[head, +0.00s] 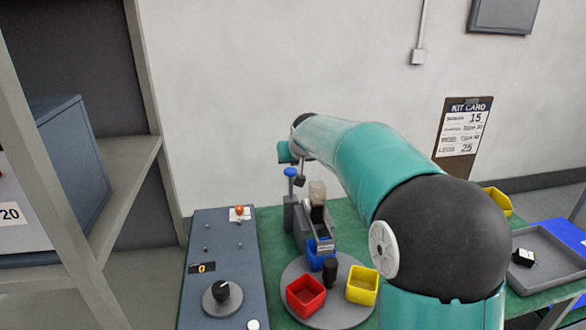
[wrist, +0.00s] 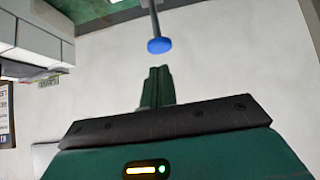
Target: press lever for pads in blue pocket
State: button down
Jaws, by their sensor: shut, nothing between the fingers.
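The lever is a thin rod with a round blue knob (head: 291,172), standing at the left of the grey dispenser (head: 301,226). The knob also shows in the wrist view (wrist: 159,46), just beyond my fingertips with a small gap visible. My gripper (wrist: 159,70) is shut and empty, its fingers together and pointing toward the knob. In the head view my teal arm reaches over the table and its end is close to the knob, mostly hidden. The blue pocket (head: 320,260) sits on the grey turntable (head: 316,316) below the dispenser's front, partly covered by it.
The turntable also bears a red pocket (head: 305,296), a yellow pocket (head: 361,286) and a black post. A blue-grey panel (head: 224,245) at left has a dial and a display reading 0. A grey tray (head: 545,262) stands at right. A shelf rack (head: 125,185) rises at left.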

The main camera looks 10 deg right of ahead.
jog(key=shift+v, duration=1.65)
jog(key=shift+s, duration=0.1)
